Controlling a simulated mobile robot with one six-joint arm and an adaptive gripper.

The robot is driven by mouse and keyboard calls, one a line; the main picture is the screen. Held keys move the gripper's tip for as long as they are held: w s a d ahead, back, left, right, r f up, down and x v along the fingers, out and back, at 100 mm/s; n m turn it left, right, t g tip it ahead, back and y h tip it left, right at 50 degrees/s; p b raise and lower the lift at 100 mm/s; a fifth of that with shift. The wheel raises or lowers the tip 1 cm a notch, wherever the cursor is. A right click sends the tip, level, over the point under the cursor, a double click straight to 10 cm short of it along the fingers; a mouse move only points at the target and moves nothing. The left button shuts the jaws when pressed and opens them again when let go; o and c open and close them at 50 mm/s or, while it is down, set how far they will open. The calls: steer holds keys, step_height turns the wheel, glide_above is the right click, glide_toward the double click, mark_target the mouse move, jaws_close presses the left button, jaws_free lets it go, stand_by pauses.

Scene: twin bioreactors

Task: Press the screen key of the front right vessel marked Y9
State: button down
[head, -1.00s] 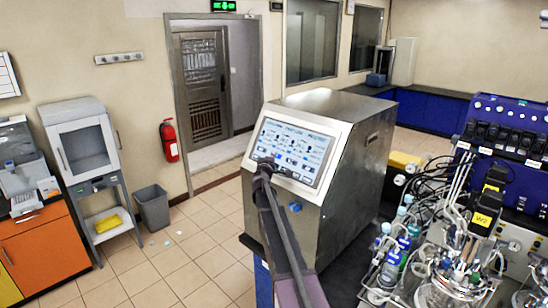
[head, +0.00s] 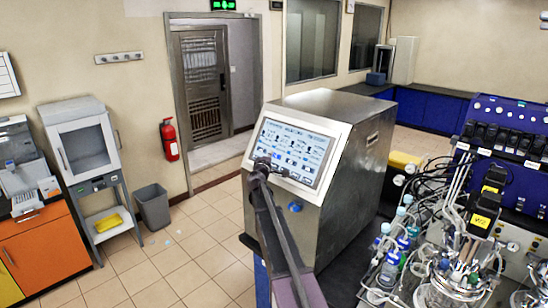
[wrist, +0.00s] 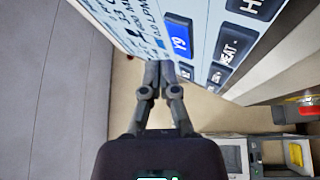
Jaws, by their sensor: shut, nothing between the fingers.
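The screen (head: 298,148) is on the slanted front of a steel cabinet, with rows of small icons and keys. In the wrist view a blue key marked Y9 (wrist: 179,41) shows close up on the screen (wrist: 205,18). My gripper (wrist: 160,66) is shut and empty, its fingertips at the lower edge of the Y9 key. In the head view my gripper (head: 263,164) is in front of the lower left of the screen. I cannot tell whether the fingertips touch it. Key labels are too small to read in the head view.
A dark key marked HEAT (wrist: 226,48) lies right of Y9. The steel cabinet (head: 345,165) has a blue knob (head: 295,206) below the screen. Glass vessels with tubing (head: 455,285) and a yellow W2 label (head: 481,221) stand at the right. The tiled floor (head: 190,262) is open at left.

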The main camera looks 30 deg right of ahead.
steer(key=a+r+p, duration=0.1)
steer(key=a, duration=0.1)
steer(key=s+a+r+p, duration=0.1)
steer(key=shift+s+a+r, duration=0.1)
steer(key=shift+s+a, duration=0.05)
steer(key=shift+a, duration=0.2)
stand_by(0.8)
steer(key=s+a+f+m+g+y+b, duration=0.1)
steer(key=s+a+f+m+g+b, duration=0.25)
steer(key=s+f, duration=0.45)
steer(key=s+a+f+m+g+y+b, duration=0.25)
steer(key=s+f+b, duration=0.35)
steer(key=f, duration=0.4)
steer(key=s+a+f+m+g+b, duration=0.2)
steer(key=s+a+f+g+b, duration=0.1)
steer(key=s+f, duration=0.55)
steer(key=s+a+f+g+y+b, duration=0.5)
steer(key=s+a+f+y+b, duration=0.3)
steer(key=s+a+f, duration=0.7)
steer(key=s+a+y, duration=0.1)
steer(key=s+a, duration=0.1)
steer(key=s, duration=0.1)
steer(key=shift+a+b, duration=0.25)
steer(key=shift+b, duration=0.05)
